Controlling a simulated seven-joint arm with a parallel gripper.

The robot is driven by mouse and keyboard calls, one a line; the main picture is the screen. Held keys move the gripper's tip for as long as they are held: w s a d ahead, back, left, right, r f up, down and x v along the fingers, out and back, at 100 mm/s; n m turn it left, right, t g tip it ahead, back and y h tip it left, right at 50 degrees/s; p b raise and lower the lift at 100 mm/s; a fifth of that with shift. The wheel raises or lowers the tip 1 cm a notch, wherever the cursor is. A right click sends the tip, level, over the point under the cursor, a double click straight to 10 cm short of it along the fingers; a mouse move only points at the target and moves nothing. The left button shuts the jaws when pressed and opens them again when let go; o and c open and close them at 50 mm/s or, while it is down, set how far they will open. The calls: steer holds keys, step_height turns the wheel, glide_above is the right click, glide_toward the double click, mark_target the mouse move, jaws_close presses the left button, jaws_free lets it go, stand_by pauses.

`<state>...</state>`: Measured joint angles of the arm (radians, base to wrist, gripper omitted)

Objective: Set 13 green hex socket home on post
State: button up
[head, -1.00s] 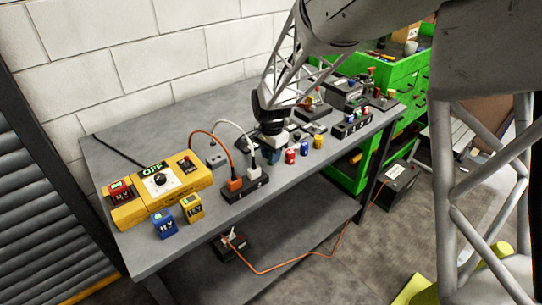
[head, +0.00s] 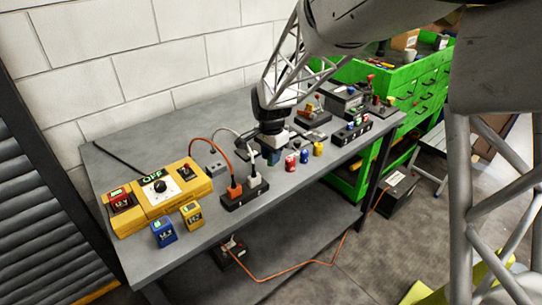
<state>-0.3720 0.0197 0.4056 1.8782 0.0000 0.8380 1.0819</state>
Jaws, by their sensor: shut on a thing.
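My gripper (head: 272,138) points down over the middle of the workbench. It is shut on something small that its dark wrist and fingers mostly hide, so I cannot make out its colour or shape. A dark blue shape (head: 273,159) shows just below it; I cannot tell whether they touch. A dark rail (head: 343,138) near the front right edge bears several small coloured pieces, with blue, red and green among them. I cannot single out the green hex socket or its post at this size.
Small red (head: 291,162), blue (head: 305,156) and yellow (head: 318,149) pieces stand right of my gripper. A power strip (head: 246,194) with plugged cords and a yellow control box (head: 158,200) stand to the left. A green drawer cabinet (head: 405,85) is behind right.

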steer(key=shift+w, duration=0.1)
steer(key=w+a+r, duration=0.5)
steer(key=w+a, duration=0.4)
steer(key=w, duration=0.2)
steer(key=shift+w+a+r+m, duration=0.3)
steer(key=shift+w+a+m, duration=0.05)
steer(key=shift+a+m, duration=0.05)
steer(key=shift+f, duration=0.15)
steer(key=shift+f, duration=2.75)
steer(key=shift+f, duration=1.75)
stand_by(1.0)
steer(key=o, duration=1.3)
steer(key=shift+c, duration=0.2)
